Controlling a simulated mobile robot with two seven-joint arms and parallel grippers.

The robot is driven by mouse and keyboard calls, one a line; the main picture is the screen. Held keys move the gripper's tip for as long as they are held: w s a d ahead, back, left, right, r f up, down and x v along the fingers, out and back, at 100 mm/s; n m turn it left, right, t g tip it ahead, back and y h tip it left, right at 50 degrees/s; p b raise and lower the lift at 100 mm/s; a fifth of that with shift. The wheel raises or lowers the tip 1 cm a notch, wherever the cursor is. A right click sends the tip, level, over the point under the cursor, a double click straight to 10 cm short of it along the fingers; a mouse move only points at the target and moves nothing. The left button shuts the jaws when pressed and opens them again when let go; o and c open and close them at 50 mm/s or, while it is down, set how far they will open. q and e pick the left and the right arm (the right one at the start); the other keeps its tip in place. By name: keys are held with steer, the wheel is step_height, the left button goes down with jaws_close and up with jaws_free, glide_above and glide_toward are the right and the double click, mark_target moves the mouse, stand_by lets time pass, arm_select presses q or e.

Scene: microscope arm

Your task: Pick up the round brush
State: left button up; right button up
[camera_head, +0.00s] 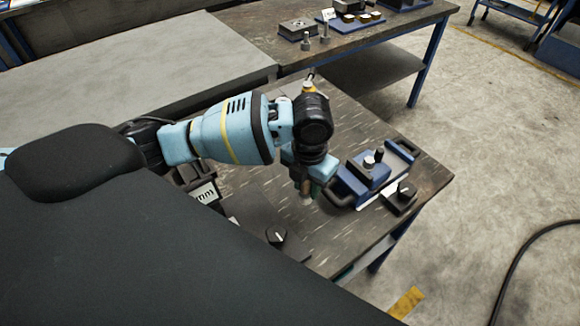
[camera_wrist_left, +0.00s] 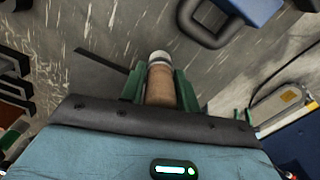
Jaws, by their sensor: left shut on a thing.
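My left gripper (camera_head: 308,190) points down over the dark worktable, left of a blue device. In the left wrist view its green fingers (camera_wrist_left: 161,88) are closed on both sides of the round brush (camera_wrist_left: 161,84). The brush shows there as a tan, round, wood-like body with a pale band and grey end. In the head view only a small brownish part of the brush (camera_head: 306,199) shows below the fingers; the arm hides the rest. I cannot tell whether the brush touches the table. My right gripper is not in view.
The blue device (camera_head: 368,172) with black handles stands close right of the gripper. A black box with a knob (camera_head: 401,196) is beside it. A second bench (camera_head: 345,45) holds several parts.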

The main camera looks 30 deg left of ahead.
arm_select(q)
steer(key=shift+s+d+r, duration=0.1)
steer(key=shift+s+d, duration=0.25)
steer(key=shift+d, duration=0.5)
steer(key=shift+s+d+r, duration=0.1)
steer(key=shift+s+d, duration=0.2)
steer(key=shift+d, duration=0.55)
steer(key=shift+s+d+r, duration=0.1)
steer(key=shift+s+d, duration=0.25)
steer(key=shift+d, duration=0.5)
steer(key=s+a+r+m, duration=0.2)
steer(key=a+r+m, duration=0.1)
steer(key=m, duration=1.4)
steer(key=s+a+r+m, duration=0.2)
steer(key=a+r+m, duration=0.1)
steer(key=m, duration=1.5)
steer(key=shift+s+a+r, duration=0.25)
steer(key=shift+a+r, duration=0.05)
steer(key=shift+r, duration=0.05)
steer(key=shift+s, duration=0.1)
